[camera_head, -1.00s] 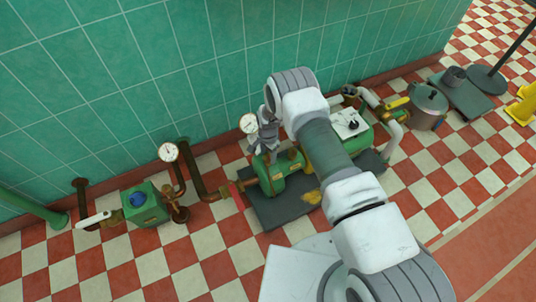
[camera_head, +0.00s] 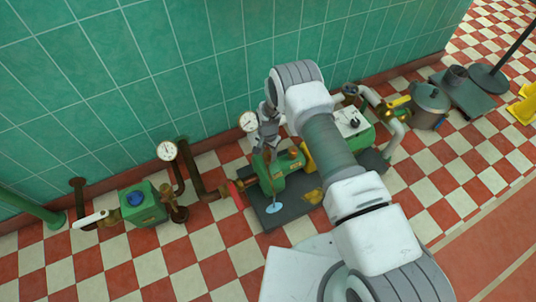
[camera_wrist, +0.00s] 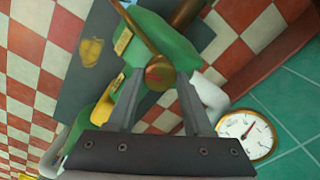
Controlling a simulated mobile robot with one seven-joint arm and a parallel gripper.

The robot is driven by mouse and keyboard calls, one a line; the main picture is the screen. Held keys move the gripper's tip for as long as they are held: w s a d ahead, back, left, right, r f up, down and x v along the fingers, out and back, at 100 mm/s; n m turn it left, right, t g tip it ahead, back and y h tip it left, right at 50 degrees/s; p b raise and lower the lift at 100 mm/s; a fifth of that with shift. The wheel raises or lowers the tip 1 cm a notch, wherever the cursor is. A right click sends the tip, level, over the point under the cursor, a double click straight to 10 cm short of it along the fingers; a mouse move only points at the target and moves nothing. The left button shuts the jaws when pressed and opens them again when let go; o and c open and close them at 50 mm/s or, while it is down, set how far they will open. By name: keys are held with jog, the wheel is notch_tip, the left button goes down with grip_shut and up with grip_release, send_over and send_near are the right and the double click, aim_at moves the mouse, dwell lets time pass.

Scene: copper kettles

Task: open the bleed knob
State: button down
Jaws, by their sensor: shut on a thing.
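A green pump body (camera_head: 278,175) with brass fittings stands on a dark mat (camera_head: 298,205) by the tiled wall. My gripper (camera_head: 267,145) reaches down onto its top from above. In the wrist view my gripper's two fingers (camera_wrist: 159,82) stand either side of a round brass knob (camera_wrist: 159,72) with a red mark on its face, and are shut on it. This appears to be the bleed knob; the head view mostly hides it behind the fingers.
A white-faced gauge (camera_head: 248,121) stands just left of my gripper; it also shows in the wrist view (camera_wrist: 248,136). A second gauge (camera_head: 167,151) and a green box with a blue knob (camera_head: 136,198) are further left. A metal pot (camera_head: 430,106) stands at the right. The front floor is clear.

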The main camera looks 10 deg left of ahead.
jog(key=n, duration=0.3)
jog(key=shift+n+b, duration=0.3)
jog(key=shift+n, duration=0.1)
jog(key=n, duration=0.3)
jog(key=shift+n, duration=0.3)
jog(key=n, duration=0.3)
jog(key=shift+n, duration=2.1)
jog(key=shift+c, duration=1.5)
grip_release()
